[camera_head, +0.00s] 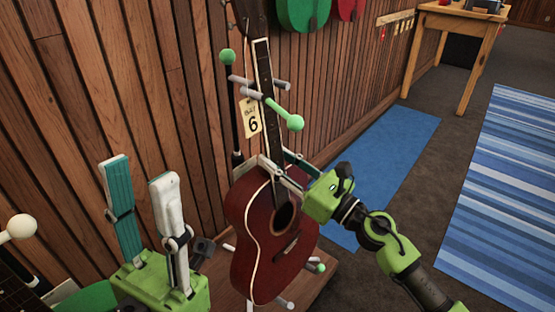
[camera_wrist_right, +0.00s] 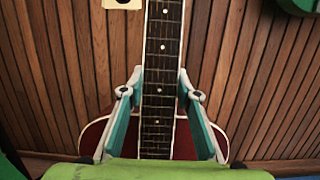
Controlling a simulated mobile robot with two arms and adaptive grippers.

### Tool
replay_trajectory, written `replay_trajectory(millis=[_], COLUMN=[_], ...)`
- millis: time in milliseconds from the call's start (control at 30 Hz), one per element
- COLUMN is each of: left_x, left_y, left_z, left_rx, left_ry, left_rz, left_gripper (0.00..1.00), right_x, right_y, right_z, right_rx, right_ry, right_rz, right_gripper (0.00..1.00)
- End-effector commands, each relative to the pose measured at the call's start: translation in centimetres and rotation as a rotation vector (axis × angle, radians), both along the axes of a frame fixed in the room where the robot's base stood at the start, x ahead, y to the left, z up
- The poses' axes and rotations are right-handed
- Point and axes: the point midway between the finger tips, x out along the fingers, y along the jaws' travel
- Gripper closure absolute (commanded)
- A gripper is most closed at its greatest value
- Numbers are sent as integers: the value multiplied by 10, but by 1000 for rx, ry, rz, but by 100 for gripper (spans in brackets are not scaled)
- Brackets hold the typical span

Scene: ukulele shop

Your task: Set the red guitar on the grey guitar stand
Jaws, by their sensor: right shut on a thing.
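The red guitar (camera_head: 262,240) stands upright, leaning slightly, at the grey guitar stand (camera_head: 240,82) by the wooden wall. Its neck lies close to the stand's upper grey arms, which have green knobs. Lower prongs show around the body's bottom; I cannot tell whether they bear its weight. My right gripper (camera_head: 285,172) is shut on the guitar's neck, just above the body. In the right wrist view the fingers (camera_wrist_right: 160,100) flank the neck (camera_wrist_right: 160,60), with the red body below. My left gripper (camera_head: 140,195) is open and empty, left of the guitar.
A tag marked 6 (camera_head: 250,118) hangs by the stand. Green (camera_head: 300,12) and red (camera_head: 350,8) instruments hang on the wall above. Another dark neck (camera_head: 15,292) is at lower left. A wooden table (camera_head: 455,20) stands at the back right. Blue rugs (camera_head: 500,190) cover open floor.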

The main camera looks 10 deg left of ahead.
Motion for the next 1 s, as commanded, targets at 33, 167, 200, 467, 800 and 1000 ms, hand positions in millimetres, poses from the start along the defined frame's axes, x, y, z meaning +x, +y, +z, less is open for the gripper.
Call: replay_trajectory(millis=[33,167,200,467,800,1000], left_x=[0,0,0,0,0,0], left_y=[0,0,0,0,0,0], left_z=[0,0,0,0,0,0], left_rx=[0,0,0,0,0,0], left_ry=[0,0,0,0,1,0], left_rz=[0,0,0,0,0,0], left_gripper=[65,65,65,65,65,65], right_x=[0,0,0,0,-27,-50], right_y=[0,0,0,0,-40,-74], right_z=[6,5,5,-5,-13,-20], right_rx=[7,6,5,-5,0,0], right_ry=[-7,-6,-6,6,5,2], right_rz=[0,0,0,0,-2,-2], right_gripper=[100,51,51,51,51,51])
